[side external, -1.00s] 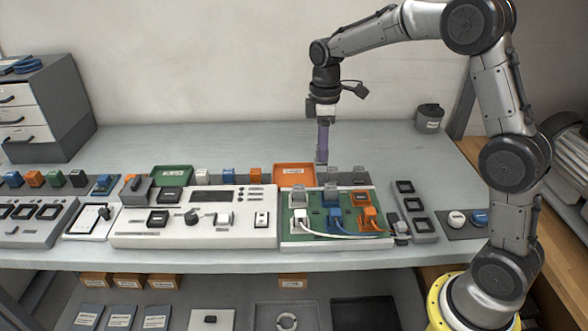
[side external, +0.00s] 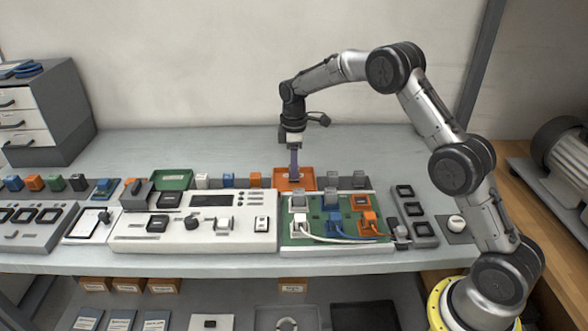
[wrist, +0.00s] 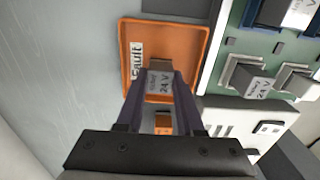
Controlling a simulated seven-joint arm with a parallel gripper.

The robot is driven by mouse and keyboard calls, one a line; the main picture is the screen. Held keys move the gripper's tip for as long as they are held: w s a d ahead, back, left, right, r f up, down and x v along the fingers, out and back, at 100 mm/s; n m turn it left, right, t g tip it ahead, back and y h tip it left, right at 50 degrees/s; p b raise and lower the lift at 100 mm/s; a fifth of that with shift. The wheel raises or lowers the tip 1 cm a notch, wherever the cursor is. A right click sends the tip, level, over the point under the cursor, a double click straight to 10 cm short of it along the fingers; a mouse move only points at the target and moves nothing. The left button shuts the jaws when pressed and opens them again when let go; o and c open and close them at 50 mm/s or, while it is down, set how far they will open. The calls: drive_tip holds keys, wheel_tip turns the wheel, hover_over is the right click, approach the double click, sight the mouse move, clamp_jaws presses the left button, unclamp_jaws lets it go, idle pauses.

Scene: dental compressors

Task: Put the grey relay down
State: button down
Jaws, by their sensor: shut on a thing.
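My gripper (side external: 294,174) has long purple fingers and points down over the orange tray (side external: 281,184) behind the green board. In the wrist view my gripper (wrist: 161,74) is shut on a grey relay (wrist: 160,84) with a "24 V" label. The relay is over the orange tray (wrist: 190,38), near its lower edge in that picture. The tray carries a white label reading "Fault". In the side view the held relay is mostly hidden at the fingertips. I cannot tell whether it touches the tray floor.
Grey relays (side external: 331,180) stand right of the tray. An orange block (side external: 255,180) and a green tray (side external: 172,180) are to the left. The bench behind is clear.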

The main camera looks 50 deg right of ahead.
drive_tip(key=shift+f, duration=0.55)
drive_tip(key=shift+f, duration=0.1)
drive_tip(key=c, duration=0.5)
unclamp_jaws()
drive_tip(key=shift+c, duration=0.2)
